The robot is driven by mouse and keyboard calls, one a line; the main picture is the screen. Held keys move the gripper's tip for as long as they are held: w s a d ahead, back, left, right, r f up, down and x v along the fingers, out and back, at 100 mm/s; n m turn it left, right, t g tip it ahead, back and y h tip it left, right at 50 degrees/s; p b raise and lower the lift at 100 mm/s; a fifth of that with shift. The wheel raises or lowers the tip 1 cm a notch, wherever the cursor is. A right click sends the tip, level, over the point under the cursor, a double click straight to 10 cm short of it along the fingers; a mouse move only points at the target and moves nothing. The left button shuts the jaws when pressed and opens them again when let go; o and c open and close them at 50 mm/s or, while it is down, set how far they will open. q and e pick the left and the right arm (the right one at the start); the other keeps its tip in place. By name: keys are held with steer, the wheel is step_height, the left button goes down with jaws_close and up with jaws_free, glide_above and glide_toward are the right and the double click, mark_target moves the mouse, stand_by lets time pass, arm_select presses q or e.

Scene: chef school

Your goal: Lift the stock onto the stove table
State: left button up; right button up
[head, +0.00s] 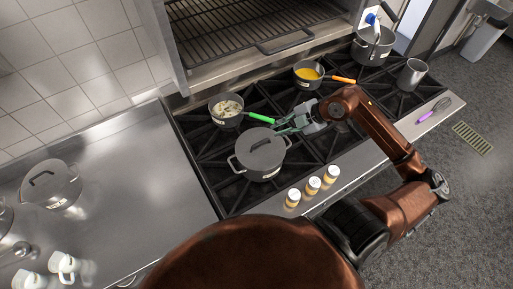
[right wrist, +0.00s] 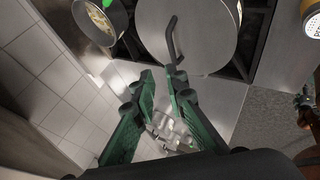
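A dark grey lidded pot (head: 260,153) with two side handles and a small label, too small to read, stands on the front left of the stove (head: 224,187). Its lid also fills the top of the right wrist view (right wrist: 212,28), with the lid's bar handle (right wrist: 172,42). My right gripper (head: 287,124) is at the pot's upper right in the head view. In the wrist view its green fingers (right wrist: 160,75) are parted with nothing between them, and the bar handle is just beyond the tips. I cannot tell which pot holds the stock. My left gripper is out of view.
A green-handled pan (head: 228,109) and an orange-handled pan (head: 309,73) stand behind the pot. Several jars (head: 313,186) line the stove's front edge. A tall pot (head: 373,46) is at the back right. Another lidded pot (head: 52,187) sits on the steel counter (head: 140,170), whose middle is clear.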

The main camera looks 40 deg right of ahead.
steer(key=b, duration=0.4)
glide_toward(265, 140)
steer(key=x, duration=0.3)
steer(key=shift+a, duration=0.1)
steer(key=shift+f, duration=0.2)
steer(key=shift+w+a+f, duration=0.2)
steer(key=shift+w+f, duration=0.05)
steer(key=shift+w, duration=0.05)
steer(key=p+x, duration=0.1)
steer(key=x, duration=0.5)
steer(key=shift+w+f, duration=0.25)
steer(key=shift+f, duration=0.05)
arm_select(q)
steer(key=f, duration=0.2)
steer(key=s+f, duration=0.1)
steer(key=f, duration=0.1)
arm_select(e)
steer(key=shift+c, duration=0.3)
jaws_close()
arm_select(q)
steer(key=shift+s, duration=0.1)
arm_select(e)
steer(key=shift+r, duration=0.1)
